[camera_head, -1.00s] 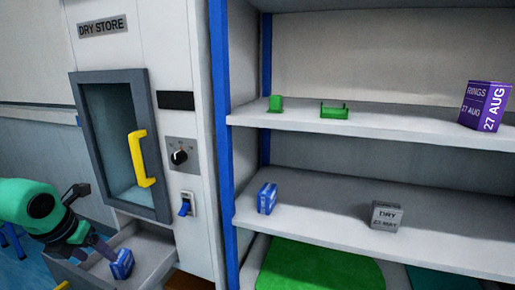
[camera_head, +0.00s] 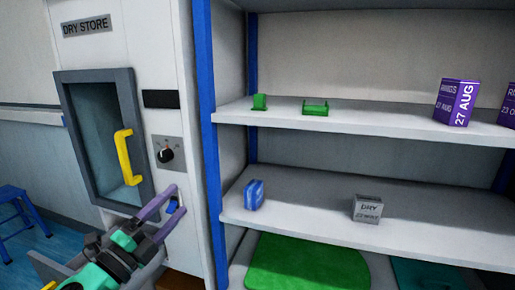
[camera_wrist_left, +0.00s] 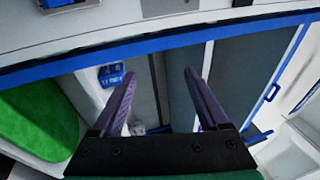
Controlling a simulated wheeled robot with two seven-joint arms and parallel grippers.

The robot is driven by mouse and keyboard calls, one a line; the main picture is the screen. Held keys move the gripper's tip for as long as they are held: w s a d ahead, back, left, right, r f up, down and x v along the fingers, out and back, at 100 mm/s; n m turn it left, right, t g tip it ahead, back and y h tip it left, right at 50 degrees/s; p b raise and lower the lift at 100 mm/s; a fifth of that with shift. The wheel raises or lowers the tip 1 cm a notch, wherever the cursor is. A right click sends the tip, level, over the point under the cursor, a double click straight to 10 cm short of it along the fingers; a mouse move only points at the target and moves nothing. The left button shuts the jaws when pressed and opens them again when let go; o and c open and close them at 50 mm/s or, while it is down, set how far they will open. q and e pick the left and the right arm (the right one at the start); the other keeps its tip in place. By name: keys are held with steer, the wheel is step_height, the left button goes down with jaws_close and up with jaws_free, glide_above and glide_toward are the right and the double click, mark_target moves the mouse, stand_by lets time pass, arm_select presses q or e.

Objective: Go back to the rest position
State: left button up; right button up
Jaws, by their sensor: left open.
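My left arm hides most of the pulled-out drawer (camera_head: 45,266), and the blue box seen there earlier is hidden. My right gripper is not in view.
The cabinet door (camera_head: 105,140) with its yellow handle (camera_head: 128,158) is shut. The shelf unit (camera_head: 350,122) at right carries green holders, a purple box (camera_head: 456,102), a blue box (camera_head: 254,194) and a grey DRY box (camera_head: 367,209). A blue stool (camera_head: 20,215) stands left.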

arm_select(q)
steer(key=s+a+f+n+g+y, duration=0.1)
steer(key=a+f+n+g+y, duration=0.1)
steer(key=a+f+n+y, duration=1.1)
steer(key=s+d+f+n+g, duration=0.2)
steer(key=s+f+n+g, duration=0.4)
steer(key=f, duration=0.3)
steer(key=s+d+f+n+g+h, duration=0.1)
steer(key=s+d+f+g+h, duration=0.2)
steer(key=s+f, duration=0.35)
steer(key=s+d+f+n+g+h, duration=0.1)
steer(key=s+d+f+n+g, duration=0.1)
steer(key=s+d+f+g, duration=0.45)
steer(key=s+a+f+p, duration=0.1)
steer(key=s+f+p, duration=0.1)
steer(key=f, duration=0.6)
steer(key=s+a+f+p, duration=0.1)
steer(key=a+f+p, duration=0.1)
steer(key=f, duration=0.7)
steer(key=s+a+f+p, duration=0.1)
steer(key=s+f+p, duration=0.1)
steer(key=s+f, duration=0.3)
steer(key=s+a+f+p, duration=0.1)
steer(key=s+f, duration=0.5)
steer(key=s, duration=0.6)
steer(key=shift+s+a+m+p, duration=0.2)
steer(key=shift+a+m+p, duration=0.1)
steer(key=shift+a+p, duration=0.1)
steer(key=shift+f, duration=0.1)
steer(key=shift+c, duration=0.4)
